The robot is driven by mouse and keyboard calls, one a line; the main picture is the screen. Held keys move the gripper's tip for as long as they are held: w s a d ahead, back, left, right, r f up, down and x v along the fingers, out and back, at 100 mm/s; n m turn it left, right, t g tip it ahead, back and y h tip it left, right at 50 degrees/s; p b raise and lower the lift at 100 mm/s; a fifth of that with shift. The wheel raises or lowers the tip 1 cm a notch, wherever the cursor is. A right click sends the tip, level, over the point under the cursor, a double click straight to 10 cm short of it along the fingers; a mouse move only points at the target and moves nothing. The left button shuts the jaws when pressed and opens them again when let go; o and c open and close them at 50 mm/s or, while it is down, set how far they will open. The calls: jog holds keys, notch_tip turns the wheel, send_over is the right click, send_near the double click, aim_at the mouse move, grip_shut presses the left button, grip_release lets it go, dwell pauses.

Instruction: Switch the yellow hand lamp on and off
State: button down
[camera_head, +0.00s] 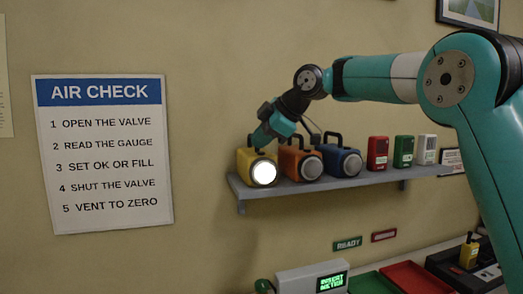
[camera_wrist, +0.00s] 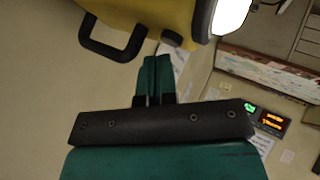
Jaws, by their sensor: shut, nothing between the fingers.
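The yellow hand lamp (camera_head: 258,168) stands at the left end of the wall shelf, and its round lens glows white. In the wrist view the yellow lamp (camera_wrist: 150,14) fills the top, with its black handle (camera_wrist: 112,42), its bright lens at the upper right and a dark button (camera_wrist: 172,38) on its body. My gripper (camera_head: 262,142) is at the top of the lamp. In the wrist view the closed fingers (camera_wrist: 153,62) end close to the button; I cannot tell whether they touch it. Nothing is held.
An orange lamp (camera_head: 301,162) and a blue lamp (camera_head: 341,161) stand right of the yellow one, unlit. Red, green and white handsets (camera_head: 377,152) stand farther right on the shelf (camera_head: 320,183). Below are a meter box (camera_head: 300,281) and trays (camera_head: 408,278).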

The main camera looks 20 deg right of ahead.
jog(key=shift+r, duration=0.4)
notch_tip(320, 180, up, 5)
jog(key=p, duration=0.5)
jog(key=shift+r, duration=0.1)
jog(key=s+a+f+m+g+b, duration=0.1)
jog(key=s+f+m+g+b, duration=0.1)
jog(key=s+f, duration=0.8)
jog(key=s+a+f+m+g+h+b, duration=0.1)
jog(key=s+f+m+b, duration=0.4)
jog(key=s+f, duration=0.5)
jog(key=s+a+f+m+g+h+b, duration=0.1)
jog(key=s+a+f+m+g+b, duration=0.1)
jog(key=s+f, duration=0.8)
jog(key=s+m+g+b, duration=0.1)
jog(key=s, duration=0.7)
jog(key=shift+s+g+b, duration=0.35)
jog(key=shift+g, duration=0.05)
